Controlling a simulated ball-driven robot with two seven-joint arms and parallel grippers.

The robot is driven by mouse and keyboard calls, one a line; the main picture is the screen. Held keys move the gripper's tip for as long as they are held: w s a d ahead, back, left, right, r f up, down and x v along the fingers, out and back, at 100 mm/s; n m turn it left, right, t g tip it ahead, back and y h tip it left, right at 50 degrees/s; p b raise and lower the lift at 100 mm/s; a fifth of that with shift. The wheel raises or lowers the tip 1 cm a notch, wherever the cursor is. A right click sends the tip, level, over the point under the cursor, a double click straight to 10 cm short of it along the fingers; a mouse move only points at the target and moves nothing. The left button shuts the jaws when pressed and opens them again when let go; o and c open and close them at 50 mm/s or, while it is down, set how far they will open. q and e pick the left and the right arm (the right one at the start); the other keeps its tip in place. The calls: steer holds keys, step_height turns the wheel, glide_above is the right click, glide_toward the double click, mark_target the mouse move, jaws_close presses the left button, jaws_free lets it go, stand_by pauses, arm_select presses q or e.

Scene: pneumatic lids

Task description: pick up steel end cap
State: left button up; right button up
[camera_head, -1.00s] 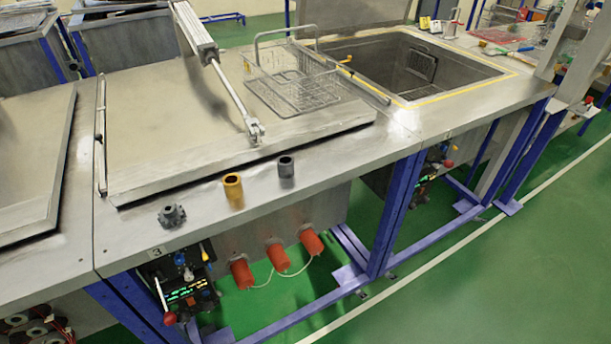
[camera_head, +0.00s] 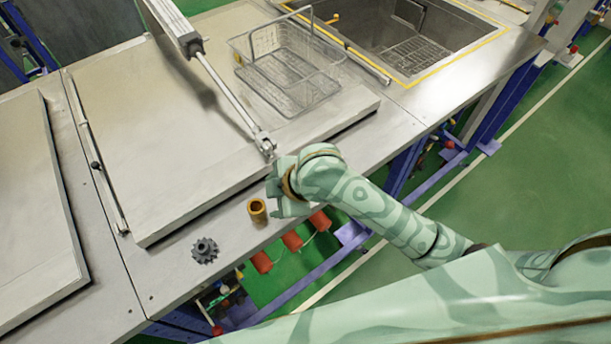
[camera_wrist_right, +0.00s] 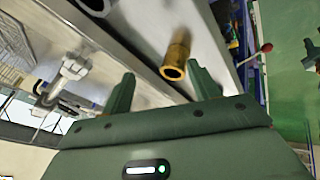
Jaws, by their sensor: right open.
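A dark grey, hollow cylindrical part, which may be the steel end cap, shows partly at the top edge of the right wrist view (camera_wrist_right: 93,5). A dark grey toothed part (camera_head: 204,250) stands on the bench edge at left; I cannot tell for certain which grey part is the end cap. My right gripper is at the bench's front edge, just right of a brass sleeve (camera_head: 257,210). In the wrist view its fingers (camera_wrist_right: 163,88) are apart and empty, with the brass sleeve (camera_wrist_right: 176,58) beyond them.
A flat metal lid (camera_head: 170,130) with a pneumatic cylinder (camera_head: 225,90) lies behind the parts. A wire basket (camera_head: 290,70) stands on it, near an open tank (camera_head: 400,45). Red plugs (camera_head: 292,240) hang below the bench edge. The front-edge strip left of the toothed part is clear.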

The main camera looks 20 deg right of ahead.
steer(key=w+d+r+n+g+h+p, duration=0.2)
steer(key=w+d+r+n+g+h, duration=0.35)
steer(key=r+n, duration=0.45)
steer(key=shift+m+t+y, duration=0.25)
steer(key=shift+m+y, duration=0.3)
steer(key=shift+m, duration=0.05)
steer(key=f+b, duration=0.1)
steer(key=f, duration=0.2)
steer(key=d+f+b, duration=0.1)
steer(key=f, duration=0.2)
steer(key=f+b, duration=0.1)
steer(key=f, duration=0.2)
steer(key=shift+w+d+f, duration=0.15)
steer(key=shift+w+d, duration=0.2)
steer(key=shift+w, duration=0.05)
steer(key=f, duration=0.2)
steer(key=f+b, duration=0.1)
steer(key=f, duration=0.3)
steer(key=shift+s+d, duration=0.2)
steer(key=shift+d, duration=0.15)
steer(key=shift+r, duration=0.15)
steer(key=c, duration=1.3)
steer(key=shift+r, duration=0.1)
